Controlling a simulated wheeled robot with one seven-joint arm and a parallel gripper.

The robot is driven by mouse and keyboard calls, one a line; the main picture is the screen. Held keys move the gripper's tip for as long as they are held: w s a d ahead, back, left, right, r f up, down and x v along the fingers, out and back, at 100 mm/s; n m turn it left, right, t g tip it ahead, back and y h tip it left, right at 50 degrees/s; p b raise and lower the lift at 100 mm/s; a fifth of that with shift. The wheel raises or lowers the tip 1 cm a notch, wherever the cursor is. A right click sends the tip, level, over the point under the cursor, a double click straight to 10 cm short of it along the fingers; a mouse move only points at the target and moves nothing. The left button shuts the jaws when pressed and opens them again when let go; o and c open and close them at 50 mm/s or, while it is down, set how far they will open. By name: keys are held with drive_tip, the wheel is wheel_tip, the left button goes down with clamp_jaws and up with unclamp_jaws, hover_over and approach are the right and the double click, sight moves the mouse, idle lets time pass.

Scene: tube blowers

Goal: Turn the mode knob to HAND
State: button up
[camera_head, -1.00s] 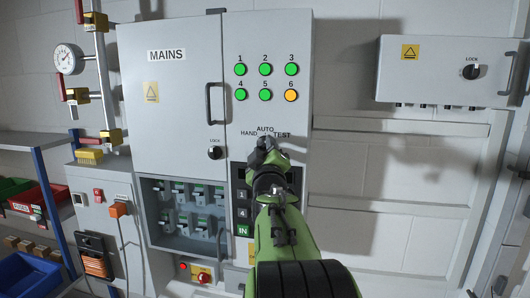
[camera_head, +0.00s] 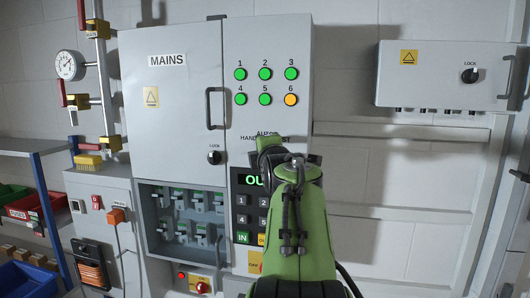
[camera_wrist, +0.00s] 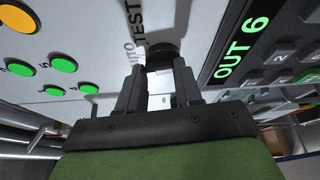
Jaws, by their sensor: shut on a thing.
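The mode knob (camera_wrist: 160,52) shows in the wrist view as a dark round piece beside the words AUTO and TEST. My gripper (camera_wrist: 158,70) is shut on it, one finger on each side. In the head view my gripper (camera_head: 270,150) is at the panel just below the AUTO label (camera_head: 267,133) and hides the knob. HAND (camera_head: 250,139) shows left of it, and TEST is mostly covered there. I cannot tell which label the knob's pointer faces.
A keypad (camera_head: 242,217) with a green display (camera_wrist: 242,48) reading OUT 6 lies below the knob. Lamps numbered 1 to 6 sit above; lamp 6 (camera_head: 291,99) is amber, the others green. The MAINS door (camera_head: 170,110) with its handle (camera_head: 211,108) is to the left.

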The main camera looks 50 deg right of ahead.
drive_tip(key=shift+w+a+r+n+g+p, duration=0.1)
drive_tip(key=shift+n+g+p, duration=0.1)
drive_tip(key=shift+n+g, duration=0.65)
drive_tip(key=shift+w+d+r+n+g+p, duration=0.1)
drive_tip(key=shift+n+g+p, duration=0.2)
drive_tip(key=shift+n, duration=1.05)
drive_tip(key=shift+w+a+r+n+g+p, duration=0.1)
drive_tip(key=shift+n+g, duration=0.55)
drive_tip(key=shift+n, duration=0.45)
drive_tip(key=o, duration=1)
drive_tip(key=shift+o, duration=0.2)
drive_tip(key=b+v, duration=0.2)
drive_tip(key=v, duration=1.3)
drive_tip(key=shift+s+r+b, duration=0.3)
drive_tip(key=shift+b, duration=0.1)
